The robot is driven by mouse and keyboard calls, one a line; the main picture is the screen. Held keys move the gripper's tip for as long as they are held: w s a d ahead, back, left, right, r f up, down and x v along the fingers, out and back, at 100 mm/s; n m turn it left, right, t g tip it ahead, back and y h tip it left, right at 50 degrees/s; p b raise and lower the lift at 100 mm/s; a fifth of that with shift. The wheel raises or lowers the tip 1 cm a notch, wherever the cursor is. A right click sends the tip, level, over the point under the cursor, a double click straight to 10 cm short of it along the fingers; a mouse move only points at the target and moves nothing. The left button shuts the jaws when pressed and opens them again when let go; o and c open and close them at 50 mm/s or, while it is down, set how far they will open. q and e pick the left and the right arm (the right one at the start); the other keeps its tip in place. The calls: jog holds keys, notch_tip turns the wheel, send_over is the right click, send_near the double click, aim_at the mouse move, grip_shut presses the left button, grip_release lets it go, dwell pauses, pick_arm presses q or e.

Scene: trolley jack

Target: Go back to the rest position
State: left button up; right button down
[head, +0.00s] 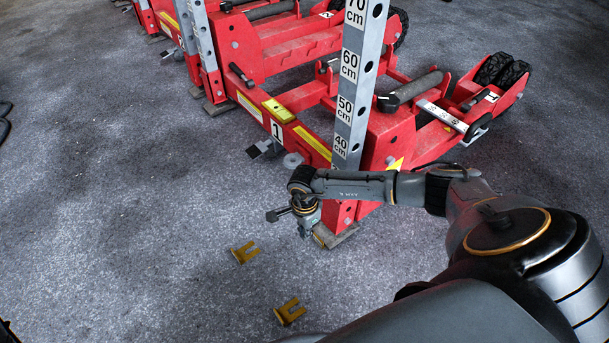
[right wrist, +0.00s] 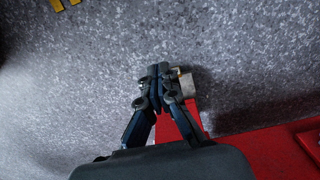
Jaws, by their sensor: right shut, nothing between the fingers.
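My right arm reaches in from the right in the head view. Its right gripper (head: 307,228) points down beside the foot of the red jack (head: 388,140), just left of the grey measuring post (head: 357,85). In the right wrist view the fingers of the right gripper (right wrist: 158,75) are closed together with nothing between them. The floor shows below the fingertips, and a red part of the jack lies behind them. Whether the gripper touches the jack, I cannot tell. My left gripper is in neither view.
Yellow forked pieces lie on the grey floor: one (head: 244,253) near the gripper, another (head: 290,312) closer to me. A second red jack (head: 180,20) stands farther back at the top. The floor on the left is mostly clear.

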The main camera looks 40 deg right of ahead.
jog(key=shift+r, duration=0.4)
jog(key=shift+a, duration=0.1)
